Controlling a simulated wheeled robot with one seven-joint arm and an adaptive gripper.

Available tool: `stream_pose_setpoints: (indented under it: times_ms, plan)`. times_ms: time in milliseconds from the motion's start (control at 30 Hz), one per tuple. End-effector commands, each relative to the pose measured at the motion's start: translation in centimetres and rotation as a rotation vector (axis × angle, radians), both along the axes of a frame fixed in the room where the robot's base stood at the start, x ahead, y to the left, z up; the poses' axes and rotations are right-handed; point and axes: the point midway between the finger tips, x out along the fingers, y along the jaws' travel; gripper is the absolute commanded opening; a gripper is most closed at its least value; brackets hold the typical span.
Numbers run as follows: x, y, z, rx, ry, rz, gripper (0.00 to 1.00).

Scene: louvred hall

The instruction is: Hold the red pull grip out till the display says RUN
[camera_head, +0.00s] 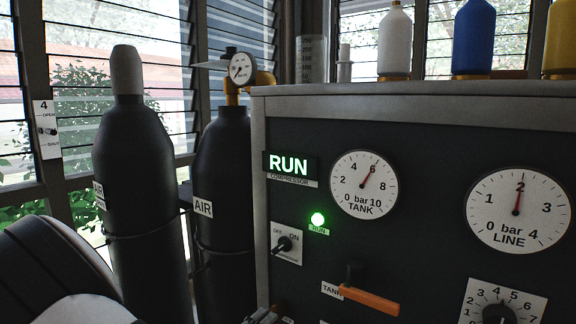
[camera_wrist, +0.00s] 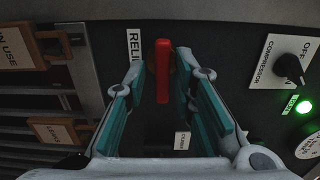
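The red pull grip (camera_wrist: 162,70) is on the dark panel in the wrist view, beside a partly hidden label reading "RELI". My gripper (camera_wrist: 160,66) has its two teal-padded fingers on either side of the grip, with gaps between pads and grip; it is open. The display (camera_head: 289,165) reads RUN in lit letters above a compressor label. The red grip is out of sight in the head view.
A green RUN lamp (camera_head: 318,219) is lit above the compressor switch (camera_head: 287,244). The tank gauge (camera_head: 364,185) reads about 6 bar, the line gauge (camera_head: 517,211) about 2. An orange lever (camera_head: 368,300) juts from the panel. Gas cylinders (camera_head: 137,190) stand left.

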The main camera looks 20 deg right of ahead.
Motion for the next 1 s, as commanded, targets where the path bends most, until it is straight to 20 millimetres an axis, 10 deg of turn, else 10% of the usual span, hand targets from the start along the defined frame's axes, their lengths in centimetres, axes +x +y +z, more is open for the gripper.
stream_pose_setpoints:
  times_ms: [1000]
  plan:
    - [-3.3,5.7,0.3,-0.004,-0.003,-0.001,0.34]
